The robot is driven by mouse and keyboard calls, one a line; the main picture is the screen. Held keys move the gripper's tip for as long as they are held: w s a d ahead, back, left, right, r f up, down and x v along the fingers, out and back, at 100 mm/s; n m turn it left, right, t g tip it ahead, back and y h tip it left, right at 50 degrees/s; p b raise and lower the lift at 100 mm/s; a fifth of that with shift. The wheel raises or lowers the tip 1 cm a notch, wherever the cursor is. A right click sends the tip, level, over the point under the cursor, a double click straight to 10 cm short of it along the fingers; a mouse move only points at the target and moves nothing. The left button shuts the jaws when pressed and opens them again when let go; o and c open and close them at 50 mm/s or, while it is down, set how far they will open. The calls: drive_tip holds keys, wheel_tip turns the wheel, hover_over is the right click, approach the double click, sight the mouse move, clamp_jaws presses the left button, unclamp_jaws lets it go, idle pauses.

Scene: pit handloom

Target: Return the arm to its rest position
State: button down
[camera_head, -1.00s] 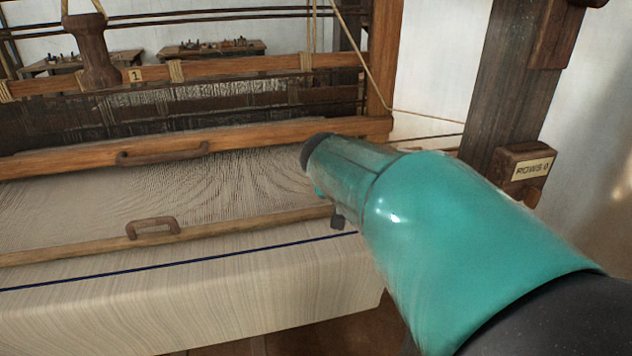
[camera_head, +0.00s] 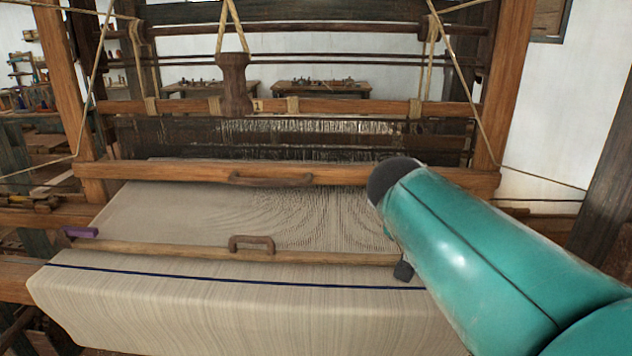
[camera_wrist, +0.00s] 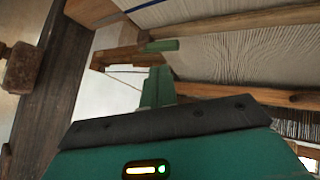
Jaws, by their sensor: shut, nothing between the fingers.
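My teal arm (camera_head: 470,250) reaches in from the right of the head view, over the right end of the loom. My gripper (camera_wrist: 157,84) shows in the wrist view as narrow green fingers past a dark bar, shut and empty. In the head view the arm hides most of it; only a small dark part (camera_head: 403,270) shows under the arm, near the right end of the front wooden bar (camera_head: 200,252). I cannot tell whether that part touches the bar.
Pale cloth (camera_head: 230,300) with a dark blue line hangs over the loom's front. The beater (camera_head: 200,174) with its handle spans behind it. Cords and wooden posts (camera_head: 508,80) flank the loom. A purple piece (camera_head: 80,232) sits at the left end. Tables (camera_head: 320,87) stand behind.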

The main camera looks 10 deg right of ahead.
drive_tip(key=s+a+f+n+y, duration=0.3)
drive_tip(key=s+a+f, duration=0.2)
drive_tip(key=a, duration=0.3)
drive_tip(key=s+a+f+n+y, duration=0.2)
drive_tip(key=s+a+f+y, duration=0.2)
drive_tip(key=s+a+f, duration=0.2)
drive_tip(key=shift+s+a+n+t+y, duration=0.3)
drive_tip(key=shift+s+a+n, duration=0.1)
drive_tip(key=shift+s+a, duration=0.45)
drive_tip(key=shift+w+a, duration=0.1)
